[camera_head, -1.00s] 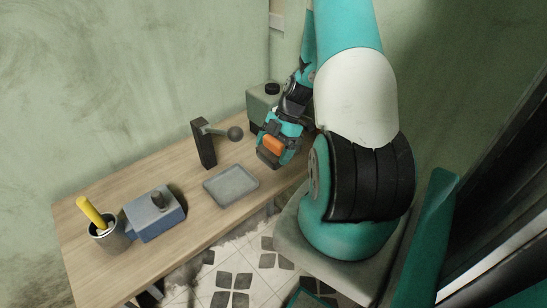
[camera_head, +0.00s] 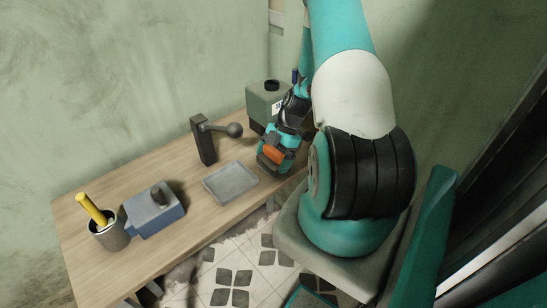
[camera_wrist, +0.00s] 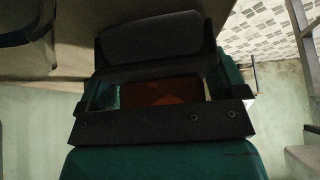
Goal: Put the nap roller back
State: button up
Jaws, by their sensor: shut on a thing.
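My gripper (camera_head: 271,163) is at the right part of the wooden table, right of the grey tray. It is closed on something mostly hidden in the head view. In the wrist view, a dark grey rounded piece (camera_wrist: 151,35) lies across the fingertips; I take it to be the nap roller, though its full shape does not show. An orange part shows at my gripper in the head view and between the dark bars in the wrist view; I cannot tell whether it belongs to the held thing. The shallow grey tray (camera_head: 213,194) looks empty.
A dark post (camera_head: 203,142) with a side arm ending in a ball (camera_head: 234,129) stands behind the tray. A grey-green box (camera_head: 262,101) stands behind my gripper. At left are a blue-grey box (camera_head: 160,218) and a grey cup (camera_head: 112,238) holding a yellow-handled thing (camera_head: 91,209).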

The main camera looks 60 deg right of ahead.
jog(key=o, duration=1.3)
jog(key=shift+f, duration=0.45)
jog(key=shift+r+p, duration=0.5)
jog(key=b+v, duration=0.2)
jog(key=v, duration=1)
jog(key=shift+r, duration=0.3)
